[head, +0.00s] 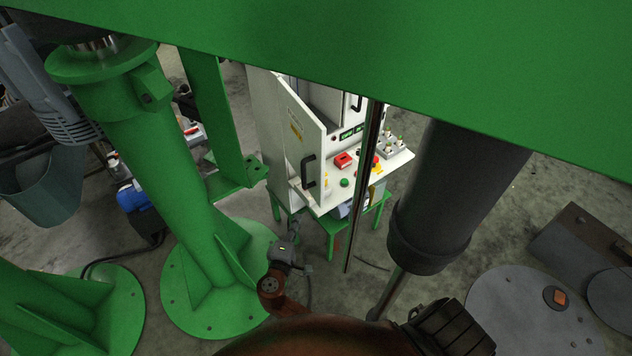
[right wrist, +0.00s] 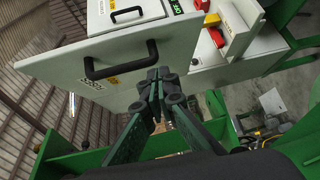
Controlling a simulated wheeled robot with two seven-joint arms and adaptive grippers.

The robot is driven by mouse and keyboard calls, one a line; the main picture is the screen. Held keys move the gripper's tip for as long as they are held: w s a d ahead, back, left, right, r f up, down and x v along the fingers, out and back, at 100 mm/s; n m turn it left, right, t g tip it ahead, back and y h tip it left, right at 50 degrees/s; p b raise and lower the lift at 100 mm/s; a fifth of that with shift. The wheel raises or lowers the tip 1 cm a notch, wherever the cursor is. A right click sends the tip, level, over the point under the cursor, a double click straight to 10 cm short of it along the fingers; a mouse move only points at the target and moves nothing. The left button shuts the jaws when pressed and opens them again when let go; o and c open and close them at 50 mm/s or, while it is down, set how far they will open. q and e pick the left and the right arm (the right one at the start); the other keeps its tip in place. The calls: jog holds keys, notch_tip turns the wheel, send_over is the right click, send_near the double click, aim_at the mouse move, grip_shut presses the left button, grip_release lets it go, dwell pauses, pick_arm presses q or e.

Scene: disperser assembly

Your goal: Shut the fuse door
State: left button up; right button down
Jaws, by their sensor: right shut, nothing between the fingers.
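The fuse door (head: 305,140) is a pale panel with a black handle (head: 308,170). It stands open, swung out from the white cabinet (head: 268,115). In the right wrist view the door (right wrist: 55,68) spans the upper left, with its black handle (right wrist: 120,68) left of my fingers. My right gripper (right wrist: 160,78) is shut and empty, its fingertips overlapping the lower part of the door in that view. I cannot tell whether they touch it. In the head view my right wrist (head: 284,252) is below and left of the door; the fingertips are hard to make out. My left gripper is not in view.
A control panel with a red box (head: 343,160) and a green button (head: 344,183) juts out right of the door. A green column (head: 165,170) stands left, a dark cylinder (head: 445,200) right. A green beam (head: 400,50) crosses above.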

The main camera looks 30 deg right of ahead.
notch_tip(320, 180, up, 6)
jog(key=m+h, duration=0.1)
jog(key=p, duration=0.3)
send_near(319, 176)
jog(key=w, duration=0.4)
jog(key=d+p, duration=0.1)
jog(key=d, duration=0.2)
jog(key=shift+s+d, duration=0.1)
jog(key=shift+d, duration=0.45)
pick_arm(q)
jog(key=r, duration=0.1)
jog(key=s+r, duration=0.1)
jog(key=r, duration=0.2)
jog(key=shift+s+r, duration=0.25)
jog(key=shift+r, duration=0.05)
pick_arm(e)
jog(key=shift+d+f, duration=0.15)
